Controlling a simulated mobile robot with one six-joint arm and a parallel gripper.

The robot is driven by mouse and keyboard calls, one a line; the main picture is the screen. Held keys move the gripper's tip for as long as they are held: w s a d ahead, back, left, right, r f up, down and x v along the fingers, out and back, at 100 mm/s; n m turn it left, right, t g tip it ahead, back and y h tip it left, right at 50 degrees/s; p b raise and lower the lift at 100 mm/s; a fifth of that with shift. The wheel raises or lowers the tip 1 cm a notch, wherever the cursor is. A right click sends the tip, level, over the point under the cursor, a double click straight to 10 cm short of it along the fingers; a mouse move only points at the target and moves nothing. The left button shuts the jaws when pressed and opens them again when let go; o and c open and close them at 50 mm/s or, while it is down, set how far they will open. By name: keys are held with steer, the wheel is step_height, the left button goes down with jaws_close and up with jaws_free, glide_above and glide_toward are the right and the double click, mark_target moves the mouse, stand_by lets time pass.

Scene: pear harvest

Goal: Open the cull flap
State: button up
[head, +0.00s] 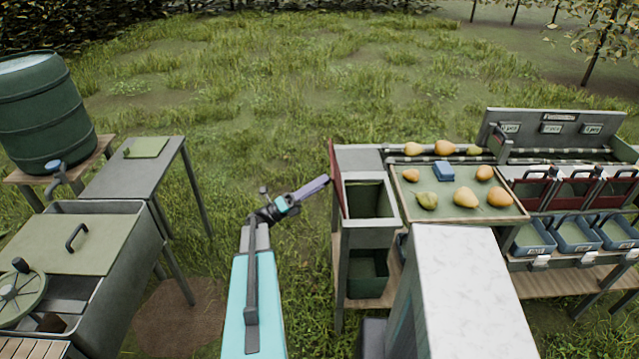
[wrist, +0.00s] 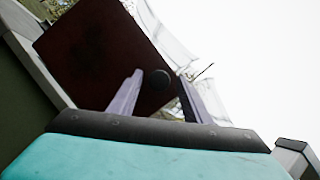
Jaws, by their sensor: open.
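The cull flap (head: 335,172) is a thin dark red panel. In the head view it stands roughly upright, nearly edge-on, along the left side of a grey chute box (head: 392,203) whose top opening is uncovered. My gripper (head: 325,181) is just left of the flap.
A tray (head: 410,207) of pears with a blue block stands right of the box, with sorting bins (head: 575,232) beyond. A wash tub (head: 130,235), a table (head: 110,180) and a green barrel (head: 45,110) stand at left. Grass between is clear.

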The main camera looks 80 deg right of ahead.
steer(key=b+v, duration=0.5)
steer(key=v, duration=0.8)
steer(key=shift+w+a+f, duration=0.15)
steer(key=shift+w+f, duration=0.05)
steer(key=shift+w, duration=0.1)
steer(key=shift+w, duration=0.1)
